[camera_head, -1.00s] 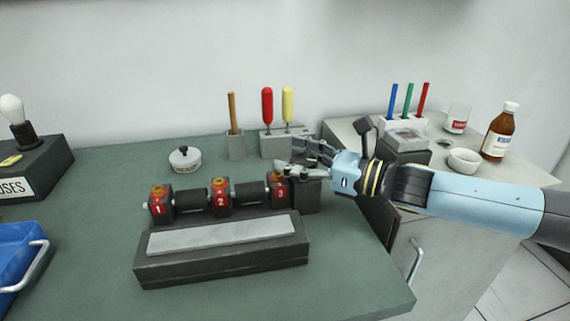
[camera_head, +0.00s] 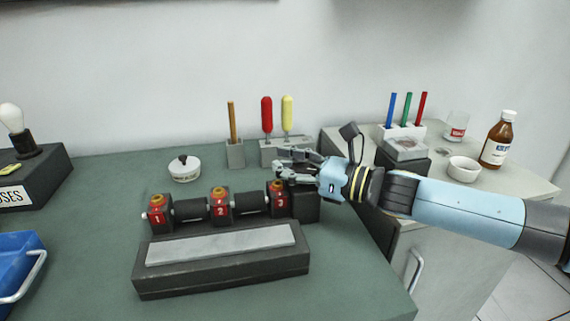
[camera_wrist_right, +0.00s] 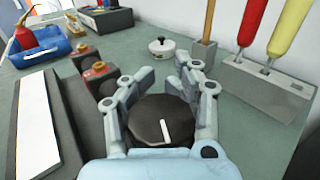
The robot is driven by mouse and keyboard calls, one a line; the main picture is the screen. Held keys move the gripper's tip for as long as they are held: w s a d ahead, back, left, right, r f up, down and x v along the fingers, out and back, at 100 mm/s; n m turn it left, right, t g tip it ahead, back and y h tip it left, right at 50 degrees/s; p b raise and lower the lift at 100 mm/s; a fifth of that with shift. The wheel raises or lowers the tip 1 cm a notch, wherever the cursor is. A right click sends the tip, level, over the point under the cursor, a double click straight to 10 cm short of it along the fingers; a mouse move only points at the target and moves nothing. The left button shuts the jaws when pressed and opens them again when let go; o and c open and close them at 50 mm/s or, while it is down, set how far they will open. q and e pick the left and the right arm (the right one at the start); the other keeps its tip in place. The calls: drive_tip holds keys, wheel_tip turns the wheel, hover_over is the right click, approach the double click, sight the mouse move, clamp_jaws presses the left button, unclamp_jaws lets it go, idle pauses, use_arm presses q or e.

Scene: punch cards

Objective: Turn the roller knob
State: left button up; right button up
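The roller knob (camera_wrist_right: 163,121) shows in the right wrist view as a round black cap with a white line pointing nearly straight up the picture. My right gripper (camera_wrist_right: 165,88) is open, its jointed grey fingers on either side of the knob. Whether they touch its edge I cannot tell. In the head view my right gripper (camera_head: 283,164) is above the dark block (camera_head: 304,205) at the right end of the roller unit. The knob is hidden there. My left gripper is not in view.
A dark base with a pale plate (camera_head: 220,245) lies in front of the rollers. A grey holder (camera_head: 270,153) with red and yellow handled tools stands close behind my right gripper. A white lidded pot (camera_head: 184,171) stands farther left. A side cabinet (camera_head: 450,190) is at right.

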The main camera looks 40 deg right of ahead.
sight(284, 187)
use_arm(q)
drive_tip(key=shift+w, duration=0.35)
use_arm(e)
clamp_jaws()
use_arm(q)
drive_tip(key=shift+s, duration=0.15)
use_arm(e)
drive_tip(key=shift+f, duration=0.15)
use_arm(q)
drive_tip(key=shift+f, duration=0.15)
